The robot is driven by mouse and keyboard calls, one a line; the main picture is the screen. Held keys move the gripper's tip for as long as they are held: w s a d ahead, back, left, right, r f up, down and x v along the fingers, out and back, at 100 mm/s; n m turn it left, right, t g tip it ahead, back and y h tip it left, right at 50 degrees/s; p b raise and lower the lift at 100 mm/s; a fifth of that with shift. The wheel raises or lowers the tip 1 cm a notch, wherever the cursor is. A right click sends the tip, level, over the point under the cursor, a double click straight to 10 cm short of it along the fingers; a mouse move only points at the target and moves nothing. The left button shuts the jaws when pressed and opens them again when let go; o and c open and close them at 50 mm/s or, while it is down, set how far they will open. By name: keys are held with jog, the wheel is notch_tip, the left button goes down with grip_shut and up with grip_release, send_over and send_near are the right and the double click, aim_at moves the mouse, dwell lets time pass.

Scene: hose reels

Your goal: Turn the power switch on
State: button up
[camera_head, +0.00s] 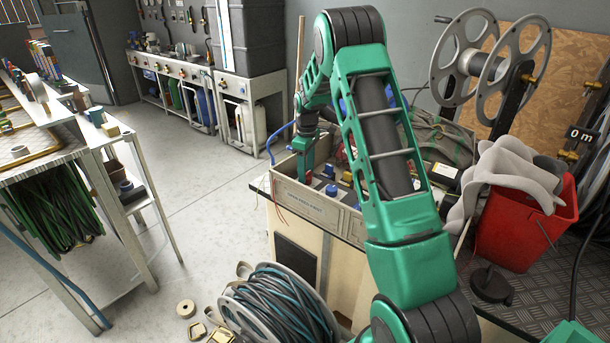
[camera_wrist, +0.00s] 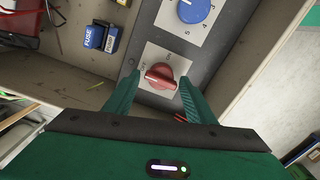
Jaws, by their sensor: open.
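A red rotary knob (camera_wrist: 160,76) sits on a white plate with an OFF mark in the wrist view, its pointer turned toward the left, near that mark. My gripper (camera_wrist: 160,83) is open, with one green finger on each side of the red knob. I cannot tell whether the fingers touch it. In the head view my gripper (camera_head: 305,165) reaches down into an open wooden box (camera_head: 322,213), and the arm partly hides the box.
A blue numbered dial (camera_wrist: 195,8) is beside the red knob, and a blue fuse block (camera_wrist: 95,37) is to the left. A hose reel (camera_head: 280,308) stands before the box, with a red bucket (camera_head: 525,222) at right.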

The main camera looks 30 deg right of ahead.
jog(key=shift+f, duration=0.6)
